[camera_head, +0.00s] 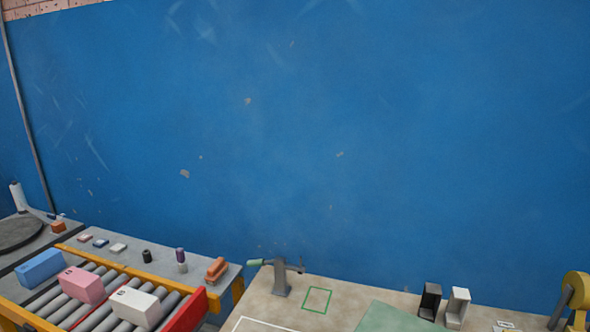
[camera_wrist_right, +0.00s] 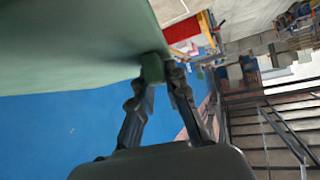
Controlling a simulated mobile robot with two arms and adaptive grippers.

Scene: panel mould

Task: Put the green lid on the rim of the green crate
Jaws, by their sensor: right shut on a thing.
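In the right wrist view a large green panel (camera_wrist_right: 80,40), which looks like the green lid, fills the upper left. My right gripper (camera_wrist_right: 155,72) is shut on a small green block-like part at its lower edge. Most of the lid runs out of the frame. The head view shows neither of my grippers. I cannot make out the green crate in either view.
In the head view, a roller conveyor (camera_head: 60,309) at lower left carries blue (camera_head: 40,268), pink (camera_head: 82,285) and white boxes (camera_head: 136,307). A bench (camera_head: 262,297) has a clamp-like tool (camera_head: 281,277), a green outlined square (camera_head: 317,299) and a green mat (camera_head: 393,318). A blue wall stands behind.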

